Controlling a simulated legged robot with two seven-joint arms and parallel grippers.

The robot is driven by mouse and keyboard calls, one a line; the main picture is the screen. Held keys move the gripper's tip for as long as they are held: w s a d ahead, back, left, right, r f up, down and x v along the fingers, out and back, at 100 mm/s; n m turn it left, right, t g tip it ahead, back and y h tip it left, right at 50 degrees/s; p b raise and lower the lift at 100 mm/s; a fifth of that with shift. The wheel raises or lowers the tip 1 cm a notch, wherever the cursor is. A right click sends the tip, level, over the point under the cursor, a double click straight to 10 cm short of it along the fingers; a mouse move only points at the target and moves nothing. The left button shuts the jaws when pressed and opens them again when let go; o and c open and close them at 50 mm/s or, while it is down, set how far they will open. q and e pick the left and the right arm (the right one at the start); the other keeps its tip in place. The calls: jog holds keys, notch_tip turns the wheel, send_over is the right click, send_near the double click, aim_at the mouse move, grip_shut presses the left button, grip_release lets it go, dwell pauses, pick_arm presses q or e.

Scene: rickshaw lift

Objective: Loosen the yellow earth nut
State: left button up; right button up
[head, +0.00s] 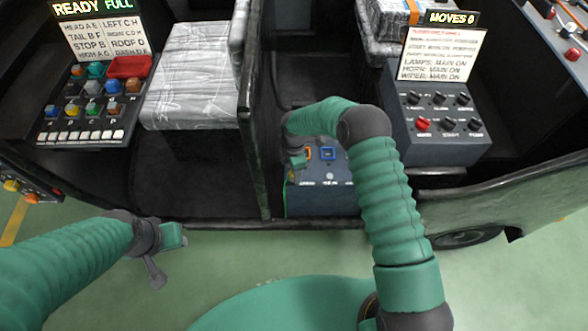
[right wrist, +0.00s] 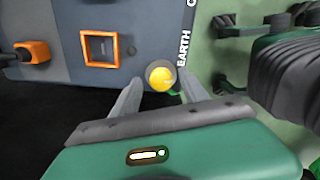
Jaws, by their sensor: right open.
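The yellow earth nut (right wrist: 160,76) shows in the right wrist view as a round knob beside the white word EARTH on a grey-blue box (right wrist: 62,72). My right gripper (right wrist: 159,84) is open, with one finger on each side of the nut. I cannot tell whether the fingers touch it. In the head view the box (head: 330,198) sits low in the middle of the vehicle, and my right gripper (head: 296,168) is at its left side. My left gripper (head: 160,262) hangs over the floor at lower left, away from the box; its jaw opening is unclear.
An orange square frame (right wrist: 100,48) and an orange connector (right wrist: 33,52) are on the box near the nut. A dark post (head: 254,130) stands left of the box. Switch panels (head: 95,100) (head: 440,120) flank the footwell. The green floor in front is clear.

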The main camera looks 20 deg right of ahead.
notch_tip(320, 180, up, 17)
jog(key=p, duration=0.2)
jog(key=shift+f, duration=0.15)
